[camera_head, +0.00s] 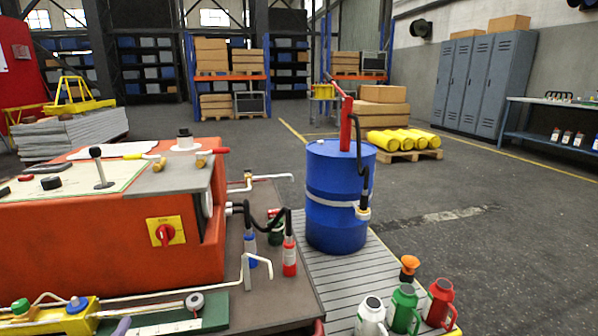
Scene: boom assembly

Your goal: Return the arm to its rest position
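Neither my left gripper nor my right gripper shows in the head view, and I see no part of either arm. An orange-red machine (110,240) with a grey top plate stands at the left. It carries a black-knobbed lever (99,168) and a yellow switch plate with a red knob (165,232). A blue drum (333,215) with a red hand pump (346,122) stands upright right of the machine, on a grey slatted platform (350,270).
White, green (404,310) and red (438,303) jugs stand at the bottom right. Lockers (482,85) and shelves line the back. The floor at right is open.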

